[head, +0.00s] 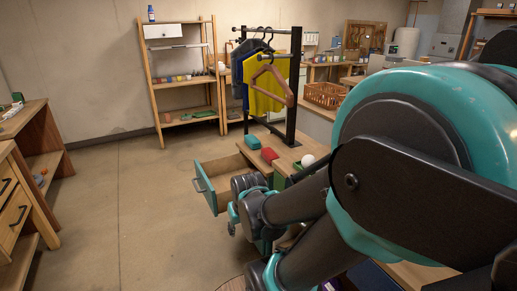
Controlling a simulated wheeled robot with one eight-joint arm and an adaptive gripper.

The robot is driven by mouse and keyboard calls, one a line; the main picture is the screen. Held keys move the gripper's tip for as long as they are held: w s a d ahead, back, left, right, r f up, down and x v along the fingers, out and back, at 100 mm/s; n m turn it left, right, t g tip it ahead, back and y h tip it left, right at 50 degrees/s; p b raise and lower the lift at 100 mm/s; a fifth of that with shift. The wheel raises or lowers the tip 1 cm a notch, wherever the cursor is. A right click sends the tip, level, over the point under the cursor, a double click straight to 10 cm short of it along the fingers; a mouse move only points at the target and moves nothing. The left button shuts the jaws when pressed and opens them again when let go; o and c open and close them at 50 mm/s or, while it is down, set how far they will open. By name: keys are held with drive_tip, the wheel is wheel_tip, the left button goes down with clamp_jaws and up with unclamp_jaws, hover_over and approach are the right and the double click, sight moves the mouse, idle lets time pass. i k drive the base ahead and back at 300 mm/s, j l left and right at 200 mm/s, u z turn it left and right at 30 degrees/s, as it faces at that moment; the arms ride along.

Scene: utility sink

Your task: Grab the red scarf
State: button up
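A small folded red item (269,155), which looks like the red scarf, lies on the wooden top (287,158) of the cabinet near the middle of the head view. My gripper (232,222) is at the end of my arm, lower and nearer than the red item, beside the open drawer. My own arm links cover part of the gripper, and its fingers are too small to show whether they are open or shut. I see nothing held in it.
An open drawer (203,187) with a teal front sticks out left of the cabinet. A teal folded item (253,142) and a white ball (307,160) flank the red item. A black clothes rack (294,85) stands behind. The floor (130,200) at left is clear.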

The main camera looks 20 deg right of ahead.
sight(267, 153)
drive_tip(key=i+j, duration=0.55)
drive_tip(key=i+j+z, duration=0.4)
drive_tip(key=j+z, duration=0.25)
drive_tip(key=i+j+z, duration=0.15)
drive_tip(key=j+z, duration=0.15)
drive_tip(key=j, duration=0.15)
drive_tip(key=z, duration=0.7)
drive_tip(key=i, duration=0.5)
